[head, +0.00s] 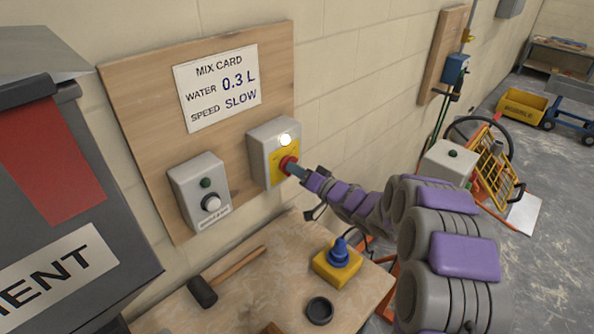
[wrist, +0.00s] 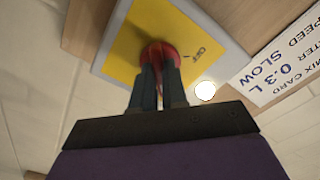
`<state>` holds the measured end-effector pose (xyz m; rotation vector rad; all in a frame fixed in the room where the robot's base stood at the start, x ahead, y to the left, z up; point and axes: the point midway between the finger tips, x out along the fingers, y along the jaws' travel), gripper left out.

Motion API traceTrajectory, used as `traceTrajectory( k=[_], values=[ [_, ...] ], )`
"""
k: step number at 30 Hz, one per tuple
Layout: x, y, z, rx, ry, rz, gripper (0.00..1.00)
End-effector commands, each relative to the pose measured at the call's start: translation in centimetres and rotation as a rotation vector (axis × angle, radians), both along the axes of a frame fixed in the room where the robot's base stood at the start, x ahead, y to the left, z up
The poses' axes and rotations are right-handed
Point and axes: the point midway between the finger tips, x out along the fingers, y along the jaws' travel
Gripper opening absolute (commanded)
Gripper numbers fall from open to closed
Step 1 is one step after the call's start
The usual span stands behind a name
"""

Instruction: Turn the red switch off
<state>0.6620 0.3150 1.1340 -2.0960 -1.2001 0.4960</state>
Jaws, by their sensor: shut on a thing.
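The red switch (head: 287,164) is a round red knob on a yellow plate, on a grey box (head: 262,140) fixed to a wooden board. A white lamp (head: 285,140) glows on that box above the knob. My gripper (head: 293,168) reaches in from the right and is shut on the red knob. In the wrist view the red switch (wrist: 158,54) sits between the two fingers of my gripper (wrist: 159,72). The word OFF (wrist: 198,54) shows on the yellow plate beside the knob. The fingers hide part of the knob, and its exact turn is hard to tell.
A grey box with a dial (head: 211,203) is to the left on the same board, below a mix card (head: 217,86). The bench below holds a mallet (head: 204,292), a yellow block with a blue knob (head: 338,262) and a black ring (head: 319,310). A cement container (head: 60,215) stands far left.

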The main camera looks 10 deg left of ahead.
Motion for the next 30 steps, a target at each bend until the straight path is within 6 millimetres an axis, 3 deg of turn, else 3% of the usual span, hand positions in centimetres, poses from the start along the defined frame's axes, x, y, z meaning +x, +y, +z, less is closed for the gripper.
traceTrajectory(
  k=[17,30],
  values=[
    [0.15,-0.16,-0.20,-0.044,-0.066,-0.003,0.00],
    [0.14,-0.19,-0.34,-0.234,-0.382,-0.001,0.00]
  ],
)
